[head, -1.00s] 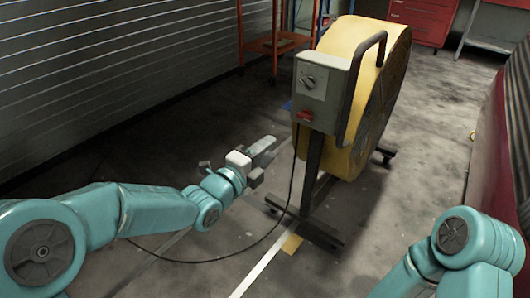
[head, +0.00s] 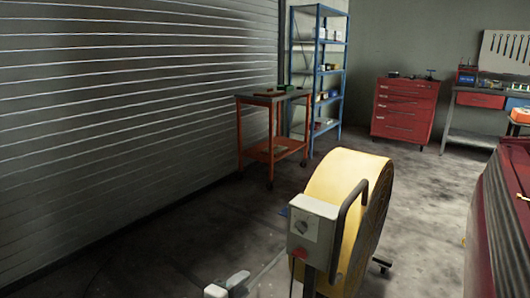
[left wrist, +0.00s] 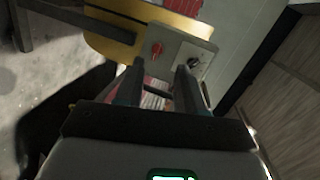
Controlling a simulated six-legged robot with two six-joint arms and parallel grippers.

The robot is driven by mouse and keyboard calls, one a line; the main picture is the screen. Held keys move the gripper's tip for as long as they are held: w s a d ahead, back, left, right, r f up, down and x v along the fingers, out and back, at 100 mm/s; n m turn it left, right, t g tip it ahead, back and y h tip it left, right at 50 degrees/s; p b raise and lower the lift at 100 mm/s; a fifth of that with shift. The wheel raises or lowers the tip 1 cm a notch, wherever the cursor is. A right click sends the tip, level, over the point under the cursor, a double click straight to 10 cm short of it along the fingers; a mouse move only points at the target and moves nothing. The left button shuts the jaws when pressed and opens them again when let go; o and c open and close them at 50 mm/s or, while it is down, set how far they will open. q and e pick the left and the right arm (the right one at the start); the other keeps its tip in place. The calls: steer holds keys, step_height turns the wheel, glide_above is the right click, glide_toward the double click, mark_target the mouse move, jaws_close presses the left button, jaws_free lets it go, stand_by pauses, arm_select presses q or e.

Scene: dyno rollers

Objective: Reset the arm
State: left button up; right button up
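My left gripper (head: 258,273) shows only in part at the bottom edge of the head view, left of the grey control box (head: 313,222) of the yellow drum fan (head: 333,180). In the left wrist view its two dark fingers (left wrist: 159,72) stand apart with nothing held between them. Beyond them are the control box (left wrist: 183,45) with a red switch and a black knob, and the yellow fan housing (left wrist: 112,42). My right arm and right gripper are out of view.
A ribbed shutter wall (head: 130,110) fills the left. An orange cart (head: 272,130), a blue shelf (head: 320,60) and a red drawer cabinet (head: 404,110) stand behind. A dark red body (head: 500,215) borders the right. Floor is clear between the fan and the cabinet.

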arm_select(q)
steer(key=s+a+f+n+g+y+p, duration=0.1)
steer(key=s+a+n+g+p, duration=0.1)
steer(key=s+n+g+p, duration=0.2)
steer(key=s+a+f+n+g+y+p, duration=0.1)
steer(key=s+n+g+p, duration=0.3)
steer(key=s+n+p, duration=0.6)
steer(key=s+a+f+n+g+y+p, duration=0.1)
steer(key=s+n+g+p, duration=0.4)
steer(key=s+n, duration=0.6)
steer(key=s+a+y+p, duration=0.1)
steer(key=s+a+p, duration=0.1)
steer(key=s, duration=0.5)
steer(key=shift+s, duration=0.25)
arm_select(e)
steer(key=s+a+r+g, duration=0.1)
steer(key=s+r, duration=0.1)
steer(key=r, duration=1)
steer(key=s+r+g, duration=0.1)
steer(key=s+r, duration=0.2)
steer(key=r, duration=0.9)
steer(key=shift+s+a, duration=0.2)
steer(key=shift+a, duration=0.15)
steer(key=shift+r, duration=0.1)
